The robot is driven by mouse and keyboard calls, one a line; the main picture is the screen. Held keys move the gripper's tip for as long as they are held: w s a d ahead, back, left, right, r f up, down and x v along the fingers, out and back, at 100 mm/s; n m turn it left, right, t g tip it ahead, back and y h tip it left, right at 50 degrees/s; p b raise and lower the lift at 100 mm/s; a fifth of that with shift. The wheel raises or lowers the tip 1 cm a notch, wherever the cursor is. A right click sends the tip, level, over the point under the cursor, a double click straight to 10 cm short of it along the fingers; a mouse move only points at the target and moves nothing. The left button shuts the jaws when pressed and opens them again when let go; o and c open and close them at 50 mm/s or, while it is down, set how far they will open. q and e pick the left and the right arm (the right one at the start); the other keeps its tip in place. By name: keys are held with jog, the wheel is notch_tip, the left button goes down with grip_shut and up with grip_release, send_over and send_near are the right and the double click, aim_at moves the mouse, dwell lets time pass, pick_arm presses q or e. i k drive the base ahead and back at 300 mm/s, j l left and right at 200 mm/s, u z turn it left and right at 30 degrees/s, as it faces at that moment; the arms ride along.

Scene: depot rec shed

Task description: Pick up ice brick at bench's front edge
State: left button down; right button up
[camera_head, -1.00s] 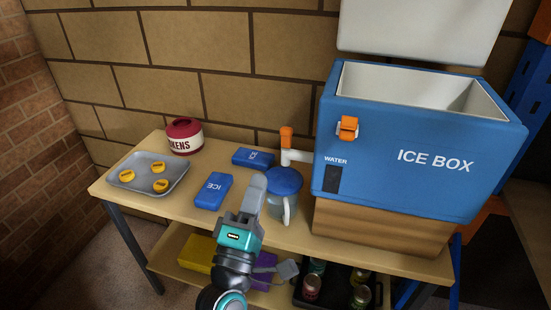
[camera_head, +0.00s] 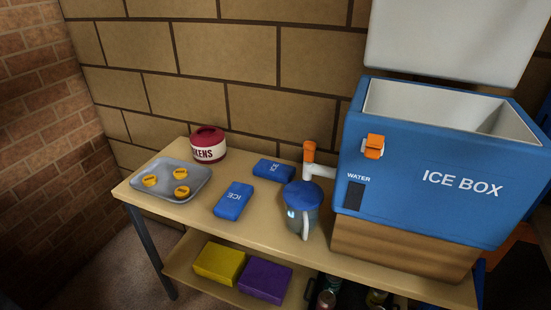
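Two blue ice bricks marked ICE lie flat on the wooden bench (camera_head: 275,242). The nearer ice brick (camera_head: 233,201) lies toward the bench's front edge, between the grey tray and the jug. The other ice brick (camera_head: 273,170) lies farther back, close to the wall side. Neither gripper shows in the head view now, so nothing of mine is seen touching either brick.
A grey tray (camera_head: 197,169) with yellow tokens stands left, a red-lidded tokens jar (camera_head: 208,145) behind it. A blue-lidded jug (camera_head: 303,210) stands right of the near brick, beside the blue ice box (camera_head: 400,205). Yellow (camera_head: 219,264) and purple (camera_head: 265,281) blocks lie on the lower shelf.

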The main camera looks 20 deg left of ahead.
aim_at(231, 205)
jog(key=j+u, duration=0.25)
jog(key=u, duration=0.15)
jog(key=j+u, duration=0.35)
jog(key=l, duration=0.1)
